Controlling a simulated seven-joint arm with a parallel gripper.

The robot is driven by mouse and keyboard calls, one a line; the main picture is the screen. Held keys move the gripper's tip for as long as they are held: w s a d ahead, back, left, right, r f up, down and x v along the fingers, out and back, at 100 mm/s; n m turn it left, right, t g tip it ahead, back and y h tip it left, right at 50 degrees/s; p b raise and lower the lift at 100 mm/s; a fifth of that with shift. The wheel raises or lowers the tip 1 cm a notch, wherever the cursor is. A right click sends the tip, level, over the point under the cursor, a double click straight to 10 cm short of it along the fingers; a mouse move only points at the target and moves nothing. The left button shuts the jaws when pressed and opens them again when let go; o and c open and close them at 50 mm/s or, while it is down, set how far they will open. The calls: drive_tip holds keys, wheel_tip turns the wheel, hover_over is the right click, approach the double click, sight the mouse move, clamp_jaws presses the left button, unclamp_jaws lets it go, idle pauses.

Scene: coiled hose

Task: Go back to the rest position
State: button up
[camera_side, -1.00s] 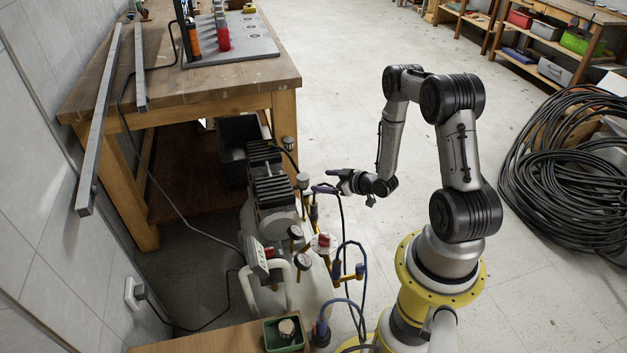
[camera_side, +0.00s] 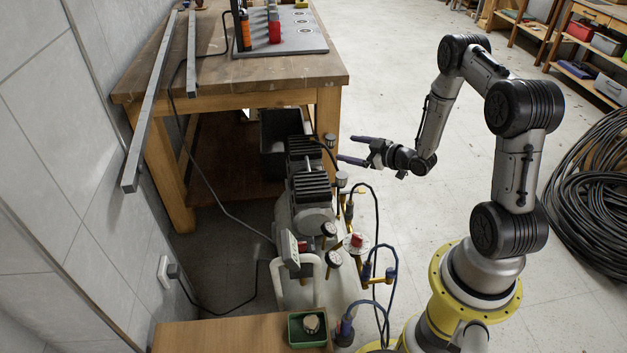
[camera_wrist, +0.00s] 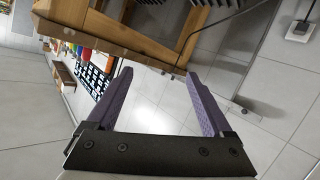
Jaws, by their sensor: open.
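My gripper (camera_side: 349,149) is open and empty. In the side view it points left, above the machine's gauges and hoses and in front of the wooden workbench. In the wrist view my gripper (camera_wrist: 158,80) shows two purple fingers spread apart, with only tiled floor between them. The machine (camera_side: 312,212), with black ribbed parts and several round gauges, stands below and left of the gripper. I see no contact between the fingers and any object.
The wooden workbench (camera_side: 250,72) stands at the back left, with a grey plate and tools on it. A large coil of black hose (camera_side: 592,180) lies on the floor at the right. A small wooden table (camera_side: 235,335) holds a green tray (camera_side: 292,334). Open floor lies behind my arm.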

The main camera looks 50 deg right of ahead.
drive_tip(key=w+a+r+n, duration=0.15)
drive_tip(key=a+r, duration=0.25)
drive_tip(key=r, duration=0.5)
drive_tip(key=w+a+r+n+t, duration=0.1)
drive_tip(key=w+a+r, duration=0.2)
drive_tip(key=r, duration=0.6)
drive_tip(key=w+a+r+n, duration=0.1)
drive_tip(key=w+a+r, duration=0.25)
drive_tip(key=r, duration=0.55)
drive_tip(key=s+a+r, duration=0.5)
drive_tip(key=a+r, duration=0.1)
drive_tip(key=r, duration=0.2)
drive_tip(key=s+a+r+m+g, duration=0.1)
drive_tip(key=s+a+m+g, duration=0.3)
drive_tip(key=s, duration=1.1)
drive_tip(key=s+a+f+m+g+y, duration=0.1)
drive_tip(key=s+f+g, duration=0.4)
drive_tip(key=s+f, duration=0.5)
drive_tip(key=s+a+m, duration=0.1)
drive_tip(key=s+a, duration=0.1)
drive_tip(key=s, duration=0.2)
drive_tip(key=shift+g, duration=0.4)
drive_tip(key=shift+a, duration=0.1)
drive_tip(key=shift+c, duration=0.2)
